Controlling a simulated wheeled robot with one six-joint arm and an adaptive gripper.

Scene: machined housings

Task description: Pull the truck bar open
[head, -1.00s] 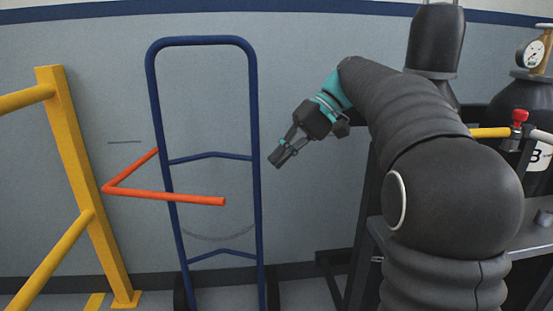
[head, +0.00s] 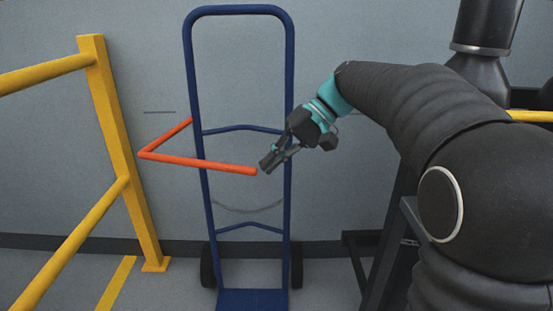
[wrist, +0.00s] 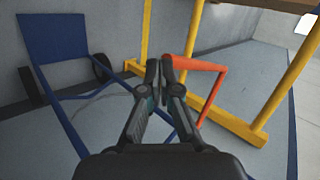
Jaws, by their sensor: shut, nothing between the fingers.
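The truck bar (head: 200,162) is an orange-red L-shaped rod at the left upright of a blue hand truck (head: 290,60). One leg runs from the upright out to the left to a corner; the longer leg runs back right across the truck and ends freely near the right upright. My gripper (head: 266,166) is shut and empty, its fingertips close beside that free end; I cannot tell whether they touch. In the wrist view, the shut fingertips (wrist: 165,66) are at the end of the bar (wrist: 205,66), with the truck frame below and left.
A yellow guard rail (head: 120,150) with a post stands left of the truck, close to the bar's corner. A grey wall (head: 350,30) is behind. A dark stand and gas cylinder (head: 485,45) are at the right. Floor shows between rail and truck.

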